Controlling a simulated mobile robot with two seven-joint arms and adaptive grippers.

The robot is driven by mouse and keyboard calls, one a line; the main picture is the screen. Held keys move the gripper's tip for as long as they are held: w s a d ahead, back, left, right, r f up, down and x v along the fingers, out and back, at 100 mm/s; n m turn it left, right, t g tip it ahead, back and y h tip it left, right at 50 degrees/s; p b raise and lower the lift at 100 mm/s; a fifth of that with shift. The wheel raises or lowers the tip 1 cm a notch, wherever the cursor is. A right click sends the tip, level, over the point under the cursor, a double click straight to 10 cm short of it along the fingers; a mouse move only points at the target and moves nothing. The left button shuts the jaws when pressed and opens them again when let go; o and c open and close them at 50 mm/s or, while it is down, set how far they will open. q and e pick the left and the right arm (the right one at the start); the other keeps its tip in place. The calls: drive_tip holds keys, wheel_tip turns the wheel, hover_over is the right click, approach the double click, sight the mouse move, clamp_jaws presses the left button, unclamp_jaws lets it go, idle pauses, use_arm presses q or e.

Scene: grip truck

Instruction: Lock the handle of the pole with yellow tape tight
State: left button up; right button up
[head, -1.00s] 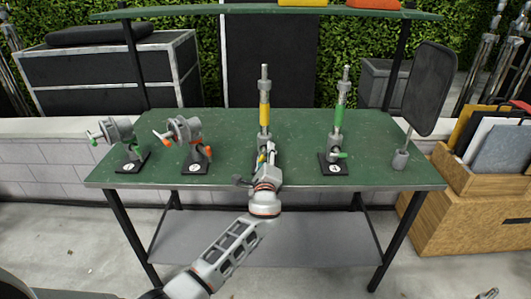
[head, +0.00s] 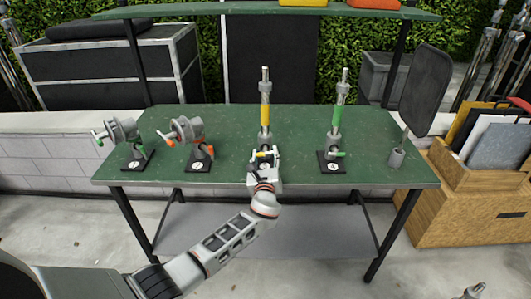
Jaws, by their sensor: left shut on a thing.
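The pole with yellow tape (head: 265,116) stands upright near the middle of the green table (head: 230,128). Its small yellow handle (head: 262,154) is low on the pole, at the clamp. My left gripper (head: 264,160) reaches in from the front and is shut on the yellow handle, in front of the pole's base. The fingers hide much of the handle and part of the base. How tight the handle is cannot be seen. My right gripper is not in view.
A pole with green tape (head: 337,118) and green handle stands to the right. A clamp with orange handles (head: 188,135) and one with green handles (head: 124,136) stand left. A dark panel (head: 420,90) stands at the table's right end. A shelf (head: 180,12) hangs above.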

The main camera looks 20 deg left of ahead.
use_arm(q)
drive_tip(key=shift+f+m, duration=0.1)
drive_tip(key=shift+m, duration=0.3)
drive_tip(key=o, duration=1.1)
drive_tip(key=shift+o, duration=0.2)
drive_tip(key=shift+s, duration=0.1)
drive_tip(key=v, duration=1.2)
